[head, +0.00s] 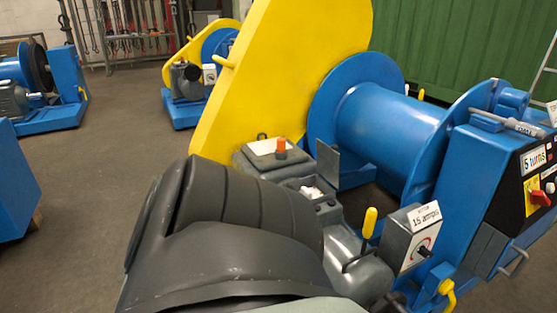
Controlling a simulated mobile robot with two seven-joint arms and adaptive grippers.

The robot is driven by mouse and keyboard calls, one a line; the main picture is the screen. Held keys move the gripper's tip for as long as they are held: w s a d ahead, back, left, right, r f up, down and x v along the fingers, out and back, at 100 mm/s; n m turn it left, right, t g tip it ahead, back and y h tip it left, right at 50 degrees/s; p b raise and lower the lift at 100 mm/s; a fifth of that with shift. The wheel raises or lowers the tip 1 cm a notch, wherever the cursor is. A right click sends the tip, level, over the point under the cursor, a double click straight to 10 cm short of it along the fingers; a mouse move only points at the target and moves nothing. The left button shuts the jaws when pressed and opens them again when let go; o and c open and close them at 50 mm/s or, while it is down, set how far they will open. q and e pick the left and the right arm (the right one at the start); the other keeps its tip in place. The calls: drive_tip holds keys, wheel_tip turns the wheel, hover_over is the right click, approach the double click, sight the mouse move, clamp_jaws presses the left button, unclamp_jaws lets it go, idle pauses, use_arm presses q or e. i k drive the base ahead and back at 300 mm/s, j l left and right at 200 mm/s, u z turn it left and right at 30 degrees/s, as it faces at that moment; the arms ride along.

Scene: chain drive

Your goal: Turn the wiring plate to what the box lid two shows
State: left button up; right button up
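A grey box (262,160) on the machine, beside the yellow guard, has a pale top face with an orange knob-like part (281,148) standing on it. I cannot tell whether this is the wiring plate. A second, smaller grey housing (318,196) with a pale top is just below and right of it; its details are too small to read. No lid marked two can be made out. Neither of my grippers is in view. A large dark grey ribbed body (250,215) fills the lower foreground and hides what lies behind it.
A yellow guard (290,70) and blue drum (390,125) stand behind. A yellow-handled lever (370,222) and grey box labelled 15 amps (408,240) are at lower right. A control panel (535,175) has a red switch (540,198). Floor (100,170) at left is clear.

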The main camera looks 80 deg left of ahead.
sight(305, 191)
drive_tip(key=k+j, duration=0.15)
drive_tip(key=j, duration=0.2)
drive_tip(key=k+j+u, duration=0.15)
drive_tip(key=j, duration=0.55)
drive_tip(key=k+j+u, duration=0.15)
drive_tip(key=j, duration=0.2)
